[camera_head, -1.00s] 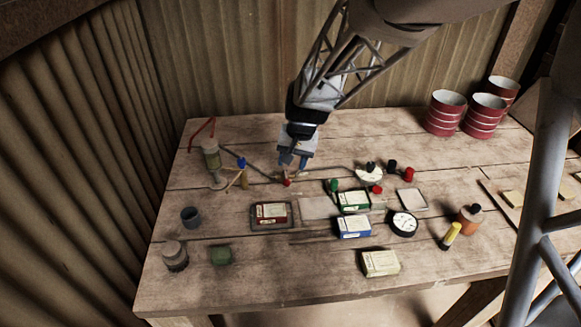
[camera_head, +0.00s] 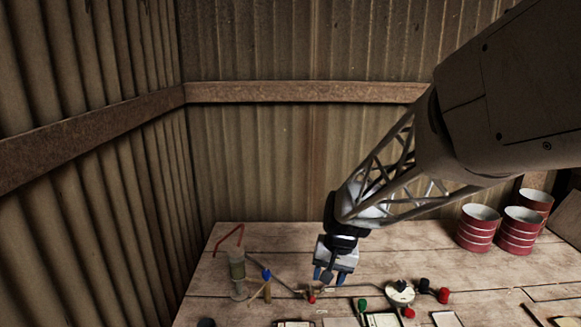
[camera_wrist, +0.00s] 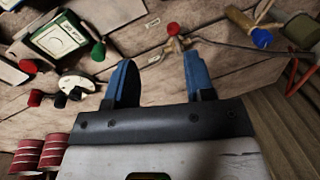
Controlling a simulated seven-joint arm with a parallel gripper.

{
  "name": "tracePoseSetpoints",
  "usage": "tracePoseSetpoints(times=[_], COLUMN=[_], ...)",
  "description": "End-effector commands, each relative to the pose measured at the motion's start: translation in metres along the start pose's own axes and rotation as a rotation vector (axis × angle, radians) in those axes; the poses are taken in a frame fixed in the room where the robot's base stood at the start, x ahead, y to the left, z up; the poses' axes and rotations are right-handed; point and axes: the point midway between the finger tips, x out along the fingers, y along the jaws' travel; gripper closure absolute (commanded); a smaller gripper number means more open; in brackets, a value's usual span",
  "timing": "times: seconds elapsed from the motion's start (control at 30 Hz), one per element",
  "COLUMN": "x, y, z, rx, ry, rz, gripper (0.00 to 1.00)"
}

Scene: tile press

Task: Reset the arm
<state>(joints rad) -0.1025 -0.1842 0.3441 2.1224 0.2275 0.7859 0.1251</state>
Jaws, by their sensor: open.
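My gripper (camera_head: 328,277) is above the back part of the wooden table (camera_head: 215,310), pointing down. In the wrist view its two blue fingers (camera_wrist: 160,80) stand apart with nothing between them. A small red-knobbed lever (camera_wrist: 173,30) lies ahead of the fingertips, apart from them. In the head view this red knob (camera_head: 311,299) sits just below and left of my gripper. My arm reaches in from the upper right. The front of the table is cut off by the lower picture edge.
A clear cylinder with a red tube (camera_head: 238,272) and a blue-knobbed lever (camera_head: 266,275) stand left. A white gauge (camera_head: 399,292) with red and green knobs nearby is right. Red-banded cans (camera_head: 478,228) stand at the back right. Corrugated walls (camera_head: 260,160) close the back and left.

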Motion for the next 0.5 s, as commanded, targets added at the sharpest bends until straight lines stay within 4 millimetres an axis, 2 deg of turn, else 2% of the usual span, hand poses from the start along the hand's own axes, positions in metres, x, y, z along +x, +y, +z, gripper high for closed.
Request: tracePoseSetpoints(times=[0.2, 0.5], x=[-0.042, -0.086], y=[0.022, 0.052], z=[0.04, 0.1], rx=[-0.038, -0.089], ry=[0.038, 0.085], rz=[0.02, 0.058], gripper=[0.51, 0.51])
